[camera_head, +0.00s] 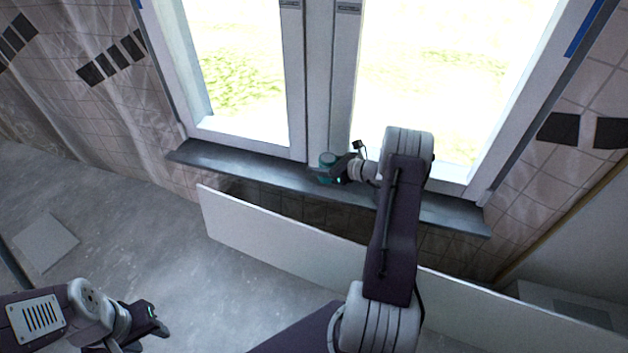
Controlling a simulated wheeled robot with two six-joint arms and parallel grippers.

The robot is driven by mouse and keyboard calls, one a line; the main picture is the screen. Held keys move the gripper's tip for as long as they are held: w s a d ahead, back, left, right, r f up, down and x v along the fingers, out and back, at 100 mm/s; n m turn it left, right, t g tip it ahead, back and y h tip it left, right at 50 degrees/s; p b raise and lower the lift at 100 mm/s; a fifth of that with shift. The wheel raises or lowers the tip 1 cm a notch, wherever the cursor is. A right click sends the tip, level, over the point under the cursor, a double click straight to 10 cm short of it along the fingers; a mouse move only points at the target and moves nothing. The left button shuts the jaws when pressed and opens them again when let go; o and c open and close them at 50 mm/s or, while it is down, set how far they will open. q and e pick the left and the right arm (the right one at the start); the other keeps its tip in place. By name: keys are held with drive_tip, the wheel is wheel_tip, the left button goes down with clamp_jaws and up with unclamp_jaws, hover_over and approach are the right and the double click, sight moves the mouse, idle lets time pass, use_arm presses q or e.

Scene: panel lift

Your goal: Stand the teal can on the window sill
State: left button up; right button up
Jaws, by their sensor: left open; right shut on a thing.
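The teal can (327,160) is at the dark window sill (240,168), near the middle of its length. My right gripper (334,170) is shut on the can, and its fingers hide part of it. The can looks roughly upright. I cannot tell whether its base touches the sill. My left gripper (158,322) is open and empty, low at the left over the floor, well away from the sill.
A long white panel (270,231) stands in front of the wall below the sill. The window frame (320,90) rises behind the sill. The sill is clear left of the can. A flat grey slab (46,245) lies on the floor at left.

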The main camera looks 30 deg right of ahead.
drive_tip(key=w+f, duration=0.1)
drive_tip(key=w+f+b, duration=0.1)
drive_tip(key=w, duration=0.1)
drive_tip(key=shift+w+a+f, duration=0.1)
drive_tip(key=shift+w, duration=0.35)
wheel_tip(320, 180, down, 4)
drive_tip(key=b, duration=0.3)
drive_tip(key=shift+f, duration=0.2)
drive_tip(key=shift+r, duration=0.25)
drive_tip(key=o, duration=1.3)
drive_tip(key=shift+f, duration=0.15)
use_arm(q)
wheel_tip(320, 180, down, 5)
drive_tip(key=shift+f, duration=0.1)
